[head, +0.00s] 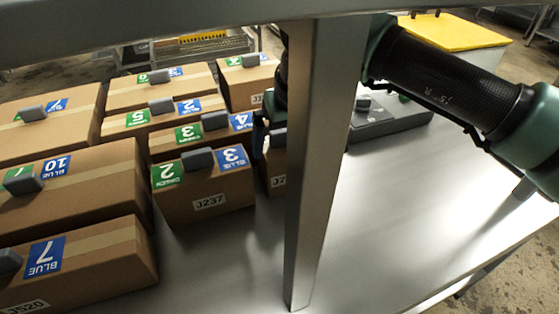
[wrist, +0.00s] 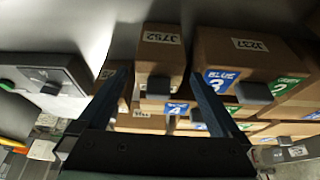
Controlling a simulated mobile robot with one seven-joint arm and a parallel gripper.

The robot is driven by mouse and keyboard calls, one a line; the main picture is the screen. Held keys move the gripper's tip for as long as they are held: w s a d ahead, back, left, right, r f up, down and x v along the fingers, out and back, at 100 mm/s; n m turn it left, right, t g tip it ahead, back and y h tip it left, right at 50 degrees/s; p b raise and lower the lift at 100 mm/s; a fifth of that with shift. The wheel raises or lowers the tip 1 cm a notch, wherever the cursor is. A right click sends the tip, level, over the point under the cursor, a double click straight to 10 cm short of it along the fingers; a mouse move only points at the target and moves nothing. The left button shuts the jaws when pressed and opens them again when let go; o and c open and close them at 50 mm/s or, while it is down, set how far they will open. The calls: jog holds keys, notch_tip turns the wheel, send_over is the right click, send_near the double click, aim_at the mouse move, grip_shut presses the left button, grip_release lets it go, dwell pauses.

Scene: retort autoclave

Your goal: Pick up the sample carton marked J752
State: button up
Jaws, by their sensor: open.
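The sample carton marked J752 (wrist: 160,60) is brown cardboard with a white label, in the upper middle of the wrist view. In the head view this carton (head: 276,168) is mostly hidden behind a grey post and the neighbouring carton, with only part of its label showing. A dark grey block sits on its top. My gripper (wrist: 158,78) is open and empty, its fingers appearing on either side of the carton in the wrist view. In the head view my gripper (head: 266,135) is at the carton's top, largely hidden by the post; contact cannot be told.
Carton J237 (head: 205,190) stands close beside it. Several more brown cartons with blue and green labels crowd the left. A grey post (head: 325,160) rises from the metal table (head: 390,210), which is clear at right. A grey device (head: 390,122) stands behind.

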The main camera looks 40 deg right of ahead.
aim_at(277, 145)
jog(key=shift+w+d, duration=0.15)
jog(key=shift+w, duration=0.45)
jog(key=shift+w+d, duration=0.15)
jog(key=shift+w, duration=0.4)
jog(key=x, duration=0.5)
jog(key=c, duration=1.1)
jog(key=shift+c, duration=0.5)
jog(key=shift+r, duration=0.15)
